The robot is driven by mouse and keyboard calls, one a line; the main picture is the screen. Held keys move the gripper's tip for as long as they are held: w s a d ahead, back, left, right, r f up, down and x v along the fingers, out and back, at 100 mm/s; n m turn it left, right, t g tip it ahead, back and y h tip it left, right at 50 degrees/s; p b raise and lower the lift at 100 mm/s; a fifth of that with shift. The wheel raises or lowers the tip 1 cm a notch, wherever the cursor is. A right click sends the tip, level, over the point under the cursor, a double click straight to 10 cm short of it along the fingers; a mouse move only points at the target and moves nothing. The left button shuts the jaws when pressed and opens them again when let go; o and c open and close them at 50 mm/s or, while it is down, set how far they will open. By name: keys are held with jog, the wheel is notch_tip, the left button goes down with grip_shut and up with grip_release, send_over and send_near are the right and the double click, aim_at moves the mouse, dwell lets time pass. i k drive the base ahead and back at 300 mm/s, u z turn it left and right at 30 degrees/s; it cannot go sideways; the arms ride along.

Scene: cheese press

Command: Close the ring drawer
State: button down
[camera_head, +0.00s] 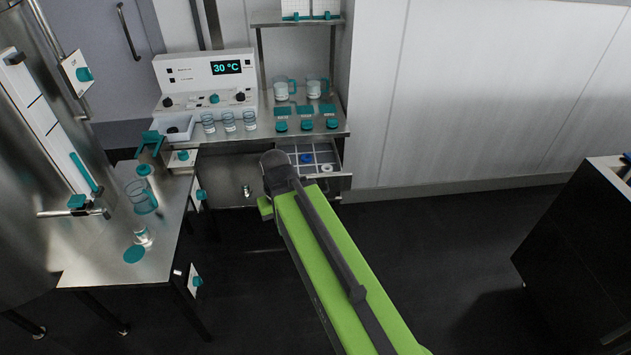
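An open drawer (335,181) juts out below the right part of the steel bench. Its divided inside holds a small blue ring-like piece (306,158) and a white ring (327,168). My green arm reaches up from the bottom right, and its dark end lies in front of the drawer's left part. My gripper's fingers cannot be made out; they are hidden behind the arm or too dark to tell. I cannot tell whether anything touches the drawer.
A side table (90,255) with a jug stands left. A black cabinet (575,235) stands right. The floor between is clear.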

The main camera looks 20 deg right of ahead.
aim_at(322, 151)
jog(key=u, duration=0.25)
jog(key=i, duration=1)
